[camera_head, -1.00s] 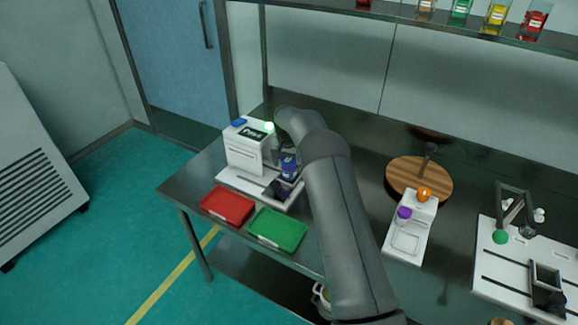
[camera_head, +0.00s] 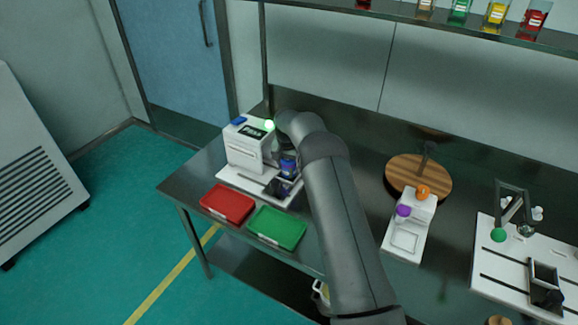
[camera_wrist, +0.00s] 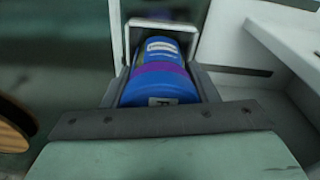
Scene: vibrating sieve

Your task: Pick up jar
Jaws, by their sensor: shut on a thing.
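The jar (camera_wrist: 158,82) is blue with a purple band and a pale label. In the wrist view it lies between the two fingers of my gripper (camera_wrist: 160,90), which is shut on it. In the head view the blue jar (camera_head: 288,167) shows at the front right of a white machine (camera_head: 245,150), above its base.
A red tray (camera_head: 227,203) and a green tray (camera_head: 277,228) lie at the table's front. A wooden disc (camera_head: 418,178), a small white device (camera_head: 410,235) and a white board (camera_head: 495,270) stand to the right. A bottle shelf (camera_head: 400,12) runs above.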

